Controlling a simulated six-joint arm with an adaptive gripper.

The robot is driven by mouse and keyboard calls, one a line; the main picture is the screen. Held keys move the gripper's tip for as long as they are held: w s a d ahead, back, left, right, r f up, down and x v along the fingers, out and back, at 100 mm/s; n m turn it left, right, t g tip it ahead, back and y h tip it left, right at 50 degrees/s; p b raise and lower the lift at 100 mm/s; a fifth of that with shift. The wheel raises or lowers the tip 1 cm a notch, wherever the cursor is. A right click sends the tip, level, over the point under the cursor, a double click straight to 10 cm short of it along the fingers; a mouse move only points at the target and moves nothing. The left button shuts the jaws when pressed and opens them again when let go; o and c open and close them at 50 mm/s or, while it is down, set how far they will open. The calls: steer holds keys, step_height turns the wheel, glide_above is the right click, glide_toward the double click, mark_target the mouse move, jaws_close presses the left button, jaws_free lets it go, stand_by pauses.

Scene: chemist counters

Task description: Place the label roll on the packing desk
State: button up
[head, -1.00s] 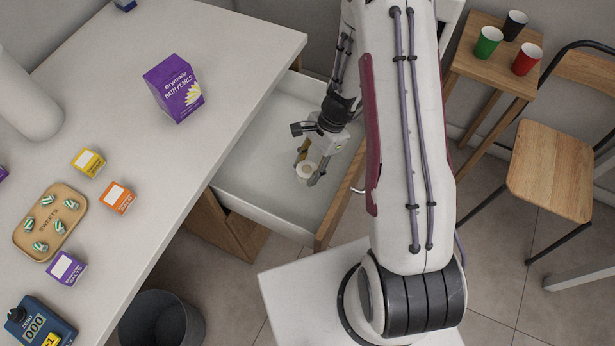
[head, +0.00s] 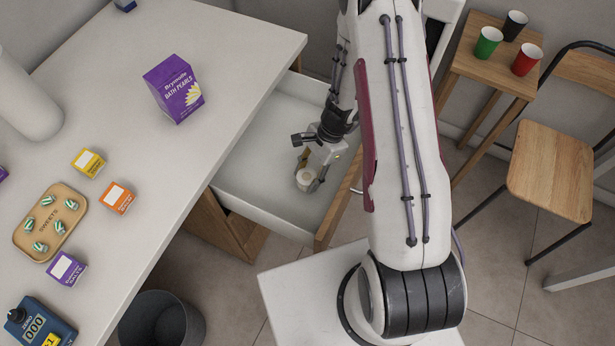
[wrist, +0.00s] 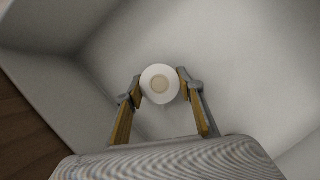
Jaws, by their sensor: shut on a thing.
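The label roll (head: 306,179) is a small white roll with a tan core, inside the open white drawer (head: 258,203) under the counter. My gripper (head: 311,174) is shut on it. In the wrist view the label roll (wrist: 160,70) sits between the two fingertips of my gripper (wrist: 160,84), with the drawer's floor (wrist: 225,60) behind it. I cannot tell whether the roll touches the drawer floor. No surface in view is marked as the packing desk; the white counter (head: 130,110) is at the left.
On the counter stand a purple bath pearls box (head: 174,90), small yellow (head: 88,162) and orange (head: 118,198) boxes, a sweets tray (head: 22,238) and a blue device (head: 35,325). A bin (head: 160,322) is below. A stool with cups (head: 492,85) and a chair (head: 550,170) stand at right.

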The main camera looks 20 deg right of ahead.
mark_target(310, 173)
steer(key=shift+f, duration=0.75)
steer(key=shift+f, duration=0.2)
steer(key=o, duration=1.2)
steer(key=shift+r, duration=0.1)
steer(key=shift+w+v, duration=0.15)
steer(key=shift+v, duration=1.75)
steer(key=shift+w+v, duration=0.1)
steer(key=shift+v, duration=1.8)
steer(key=shift+d, duration=0.1)
